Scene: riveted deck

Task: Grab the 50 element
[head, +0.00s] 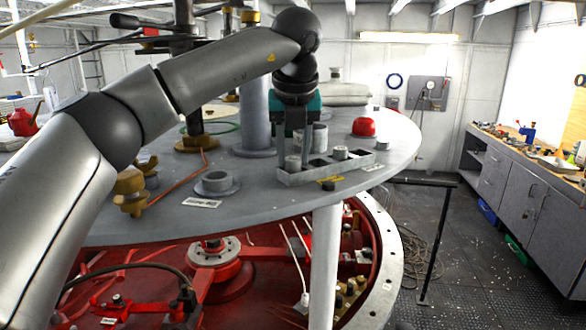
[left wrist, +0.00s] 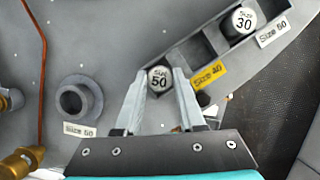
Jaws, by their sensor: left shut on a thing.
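The 50 element (left wrist: 160,78) is a pale round cylinder marked "Size 50" on top. In the left wrist view it sits between the fingertips of my left gripper (left wrist: 158,85), which is shut on it. In the head view my left gripper (head: 293,160) points down at the left end of the grey slotted tray (head: 325,172), with the element (head: 293,163) between its fingers. I cannot tell whether the element is still in its slot or raised. My right gripper is not in view.
A flanged ring (head: 216,183) with a Size 50 label (head: 201,203) is on the round deck.

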